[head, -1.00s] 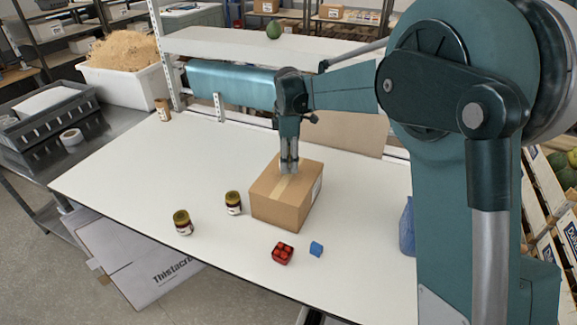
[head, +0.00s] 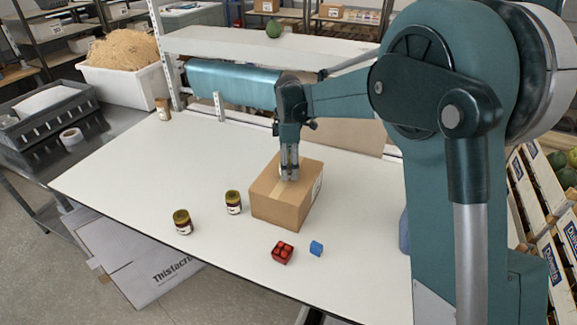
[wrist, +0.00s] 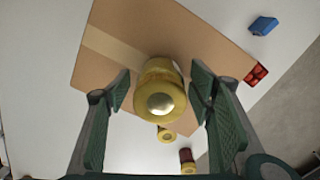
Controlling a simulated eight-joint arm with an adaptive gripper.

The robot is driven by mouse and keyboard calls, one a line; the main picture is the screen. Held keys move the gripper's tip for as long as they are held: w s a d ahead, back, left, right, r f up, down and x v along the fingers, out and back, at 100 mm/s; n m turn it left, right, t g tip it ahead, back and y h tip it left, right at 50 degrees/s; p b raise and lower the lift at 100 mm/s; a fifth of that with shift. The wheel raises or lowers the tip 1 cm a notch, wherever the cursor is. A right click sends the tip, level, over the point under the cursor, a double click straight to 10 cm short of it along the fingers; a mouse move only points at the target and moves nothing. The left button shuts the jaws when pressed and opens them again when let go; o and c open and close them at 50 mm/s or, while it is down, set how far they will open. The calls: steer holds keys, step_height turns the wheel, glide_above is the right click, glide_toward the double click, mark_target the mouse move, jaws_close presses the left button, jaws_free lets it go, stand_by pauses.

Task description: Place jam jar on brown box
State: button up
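A jar (wrist: 160,100) with a yellow lid is between the two fingers of my gripper, seen from above in the wrist view. The pads are close on both sides of it; contact is not clear. My gripper (head: 289,178) points down over the brown box (head: 280,210), and its front hides this jar in the head view. The box top shows behind the jar in the wrist view (wrist: 115,55); whether the jar touches it is unclear. Two dark red jars with yellow lids, one nearer (head: 183,222) and one closer to the box (head: 233,202), stand on the table.
A red block (head: 282,253) and a blue block (head: 316,248) lie in front of the box. Another jar (head: 162,109) stands at the table's back left. A raised shelf (head: 230,42) is behind. The table's left middle is clear.

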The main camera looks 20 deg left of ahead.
steer(key=shift+r, duration=0.25)
step_height(320, 180, up, 12)
steer(key=shift+f+b, duration=0.1)
steer(key=shift+b, duration=0.2)
stand_by(0.4)
stand_by(0.6)
steer(key=shift+d, duration=0.1)
steer(key=shift+d, duration=0.15)
steer(key=s+d+r+m+t, duration=0.1)
steer(key=s+d+r+m, duration=0.25)
steer(key=d, duration=0.75)
steer(key=s+d+r+m+t+y, duration=0.1)
steer(key=s+d+r+m, duration=0.25)
steer(key=d, duration=0.75)
steer(key=s+d+r+m+t, duration=0.1)
steer(key=s+d+r+m, duration=0.2)
steer(key=d, duration=0.7)
steer(key=s+d+f+m+t, duration=0.1)
steer(key=s+d+f+m, duration=0.2)
steer(key=s+d, duration=0.4)
steer(key=s+d+f+m+t, duration=0.1)
steer(key=s+d+f+m, duration=0.3)
steer(key=s+d+m, duration=0.2)
steer(key=s+d+f+m+t+h, duration=0.1)
steer(key=s+d+f+m+t, duration=0.1)
steer(key=s+d, duration=0.7)
steer(key=shift+s+d+f+m, duration=0.2)
steer(key=shift+f+m, duration=0.7)
steer(key=shift+m, duration=0.3)
